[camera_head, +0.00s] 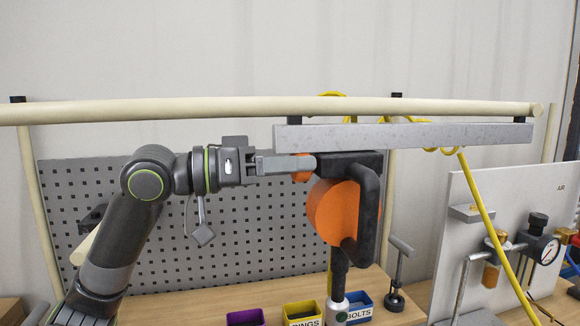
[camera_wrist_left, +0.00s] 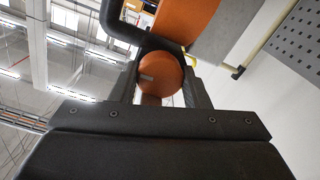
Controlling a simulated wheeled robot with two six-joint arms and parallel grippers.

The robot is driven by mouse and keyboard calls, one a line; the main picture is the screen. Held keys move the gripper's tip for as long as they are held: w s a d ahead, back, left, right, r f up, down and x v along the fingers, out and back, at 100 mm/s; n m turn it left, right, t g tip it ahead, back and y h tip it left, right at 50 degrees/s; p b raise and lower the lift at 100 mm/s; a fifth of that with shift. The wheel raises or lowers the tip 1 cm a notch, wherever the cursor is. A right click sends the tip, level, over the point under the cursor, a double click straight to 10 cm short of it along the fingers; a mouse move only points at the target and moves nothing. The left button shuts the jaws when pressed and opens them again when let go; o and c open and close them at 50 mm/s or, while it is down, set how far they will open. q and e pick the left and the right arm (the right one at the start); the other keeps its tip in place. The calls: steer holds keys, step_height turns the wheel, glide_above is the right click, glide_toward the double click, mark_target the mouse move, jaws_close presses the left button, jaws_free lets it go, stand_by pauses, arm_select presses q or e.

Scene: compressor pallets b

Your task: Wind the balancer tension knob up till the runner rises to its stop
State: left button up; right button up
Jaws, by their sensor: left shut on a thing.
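The balancer (camera_head: 334,212) has an orange drum and a black frame, and hangs under a grey rail (camera_head: 400,136). Its tension knob (camera_head: 301,176) is a small orange disc on the left side of the drum. In the left wrist view the knob (camera_wrist_left: 160,74) shows its round face with a pale mark, between the two fingers. My left gripper (camera_head: 300,165) comes in level from the left and is shut on the knob. Its fingers hide part of the knob in the head view. A dark shaft hangs below the drum. My right gripper is not in view.
A pale beam (camera_head: 200,110) runs above the rail. A perforated panel (camera_head: 260,230) stands behind. Purple, yellow and blue bins (camera_head: 303,314) sit on the wooden bench (camera_head: 400,312). A yellow hose (camera_head: 485,215) slants past the air panel (camera_head: 500,200) at right.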

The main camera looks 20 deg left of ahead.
arm_select(q)
steer(key=m+b, duration=0.1)
steer(key=m, duration=0.7)
steer(key=shift+m, duration=0.3)
stand_by(0.5)
steer(key=o, duration=1)
